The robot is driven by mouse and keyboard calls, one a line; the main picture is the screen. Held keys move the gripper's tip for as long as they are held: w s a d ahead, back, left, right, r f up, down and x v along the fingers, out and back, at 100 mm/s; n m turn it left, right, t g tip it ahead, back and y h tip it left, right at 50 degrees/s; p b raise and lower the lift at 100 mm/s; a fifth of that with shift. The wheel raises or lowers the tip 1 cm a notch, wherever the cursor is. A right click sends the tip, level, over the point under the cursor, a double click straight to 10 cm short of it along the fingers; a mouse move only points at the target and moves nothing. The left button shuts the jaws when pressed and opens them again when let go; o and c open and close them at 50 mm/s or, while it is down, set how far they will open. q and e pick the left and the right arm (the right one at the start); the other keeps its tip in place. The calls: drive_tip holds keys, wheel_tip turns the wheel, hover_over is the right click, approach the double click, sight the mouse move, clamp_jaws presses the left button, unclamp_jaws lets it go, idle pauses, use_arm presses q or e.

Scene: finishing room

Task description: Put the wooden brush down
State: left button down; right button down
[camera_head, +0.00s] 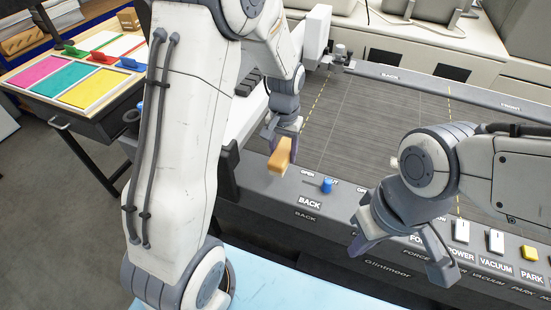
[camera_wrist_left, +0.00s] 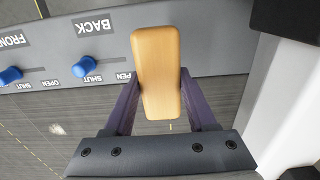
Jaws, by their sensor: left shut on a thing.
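The wooden brush (camera_head: 282,153) shows as a tan wooden block above the left end of the machine's front panel in the head view. My left gripper (camera_head: 285,140) is shut on it. In the left wrist view the wooden brush (camera_wrist_left: 158,72) sits upright between the two purple fingers of my left gripper (camera_wrist_left: 158,105). Its far end overlaps the grey panel near the BACK label. Whether it touches the panel I cannot tell. Any bristles are hidden. My right gripper (camera_head: 402,250) hangs over the front of the panel at the right, its fingers apart with nothing between them.
The grey panel (camera_head: 309,216) carries a blue lever (camera_head: 326,185), white switches and a yellow button (camera_head: 530,253). A side table (camera_head: 60,122) with coloured sheets stands at the left. A light blue surface (camera_head: 262,285) lies in front.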

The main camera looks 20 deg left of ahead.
use_arm(q)
drive_tip(key=shift+w+a+f, duration=0.1)
drive_tip(key=shift+a+f, duration=0.2)
drive_tip(key=shift+a, duration=0.25)
drive_tip(key=shift+a+f, duration=0.3)
drive_tip(key=shift+a, duration=0.2)
drive_tip(key=shift+a+f, duration=0.1)
drive_tip(key=shift+f, duration=0.15)
wheel_tip(320, 180, down, 3)
drive_tip(key=shift+f+p, duration=0.15)
drive_tip(key=shift+p, duration=0.6)
drive_tip(key=shift+f, duration=0.2)
drive_tip(key=shift+f, duration=0.2)
drive_tip(key=shift+c, duration=1)
unclamp_jaws()
drive_tip(key=shift+r, duration=0.1)
